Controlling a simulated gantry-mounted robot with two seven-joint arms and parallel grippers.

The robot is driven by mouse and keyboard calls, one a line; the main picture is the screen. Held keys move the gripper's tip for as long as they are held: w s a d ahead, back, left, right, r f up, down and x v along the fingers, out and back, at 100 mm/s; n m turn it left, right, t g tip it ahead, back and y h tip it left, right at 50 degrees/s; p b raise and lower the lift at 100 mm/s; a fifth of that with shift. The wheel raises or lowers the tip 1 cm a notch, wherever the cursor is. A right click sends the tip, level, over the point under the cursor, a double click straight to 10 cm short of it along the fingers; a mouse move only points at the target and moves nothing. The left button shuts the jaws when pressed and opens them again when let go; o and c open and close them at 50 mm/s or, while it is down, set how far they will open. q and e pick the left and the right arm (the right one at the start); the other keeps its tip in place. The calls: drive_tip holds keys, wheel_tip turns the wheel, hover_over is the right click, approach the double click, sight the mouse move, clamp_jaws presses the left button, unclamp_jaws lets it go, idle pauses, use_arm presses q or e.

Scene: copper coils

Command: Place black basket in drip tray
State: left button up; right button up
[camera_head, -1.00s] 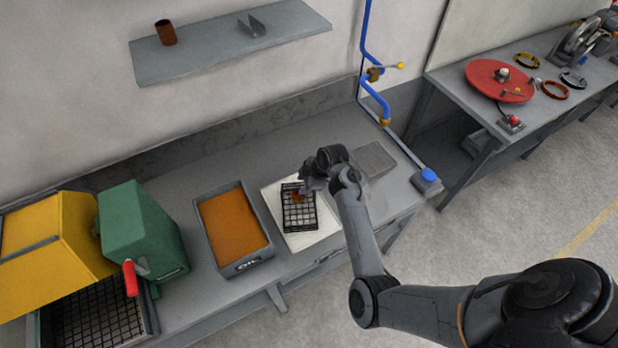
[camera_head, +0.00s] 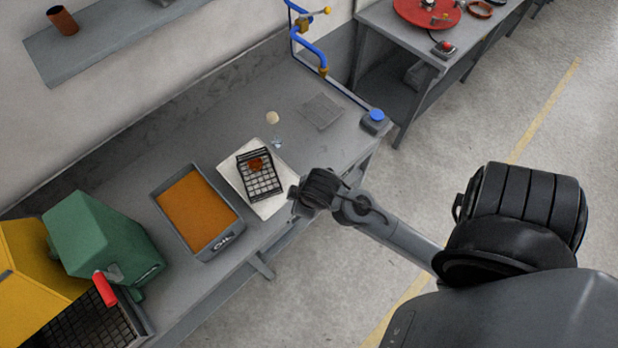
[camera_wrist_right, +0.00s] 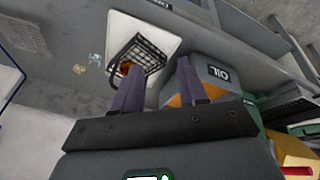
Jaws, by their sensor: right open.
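The black basket (camera_head: 264,186) is a small wire-grid basket with a copper-coloured piece (camera_head: 257,165) in it. It sits on a flat white tray or pad (camera_head: 235,184) on the grey bench. The basket (camera_wrist_right: 154,60) also shows beyond my fingers in the right wrist view, with a dark handle at its side. My right gripper (camera_wrist_right: 158,85) is open and empty, its two fingers apart. In the head view, my right gripper (camera_head: 294,193) is just right of the white tray, apart from the basket. My left gripper is not in view.
An oil bin (camera_head: 222,242) with orange contents stands left of the white tray. A flat grey mesh panel (camera_head: 321,111) lies farther back on the bench. A green machine (camera_head: 95,240) with a red handle stands at left. A blue button (camera_head: 376,116) is at the bench's right end.

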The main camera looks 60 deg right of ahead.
drive_tip(key=s+a+r+m+y, duration=0.1)
drive_tip(key=s+a, duration=0.4)
drive_tip(key=s, duration=0.1)
drive_tip(key=shift+a+r+m, duration=0.15)
drive_tip(key=shift+r+m, duration=0.05)
drive_tip(key=shift+m, duration=0.1)
wheel_tip(320, 180, up, 8)
drive_tip(key=p, duration=0.8)
drive_tip(key=shift+r, duration=0.2)
